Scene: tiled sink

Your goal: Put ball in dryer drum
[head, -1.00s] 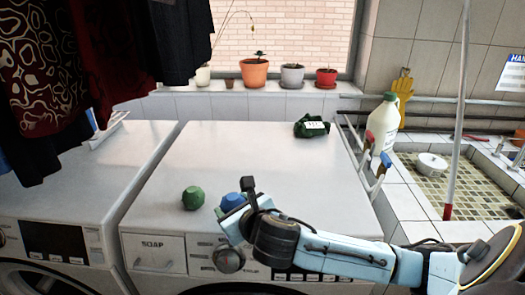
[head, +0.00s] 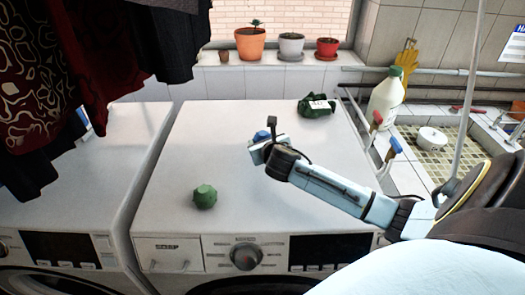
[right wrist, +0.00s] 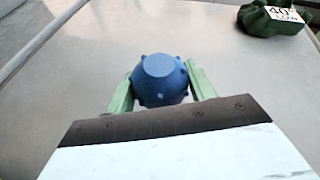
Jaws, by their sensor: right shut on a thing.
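A blue knobbly ball (right wrist: 160,80) sits between the two green fingers of my right gripper (right wrist: 161,90) in the right wrist view. The right gripper is shut on it. In the head view the right gripper (head: 262,142) is above the top of the right-hand machine, with a bit of the blue ball (head: 261,135) showing behind it. A green knobbly ball (head: 205,197) rests on the machine top near its front edge. The right-hand machine (head: 180,148) has a control panel with a dial; its drum is mostly below the picture. My left gripper is not in view.
A dark green bundle with a white label (head: 317,106) lies at the back of the machine top. A second white machine (head: 60,190) stands at left under hanging dark clothes (head: 110,50). A white jug (head: 386,98) and a tiled sink (head: 440,165) are at right.

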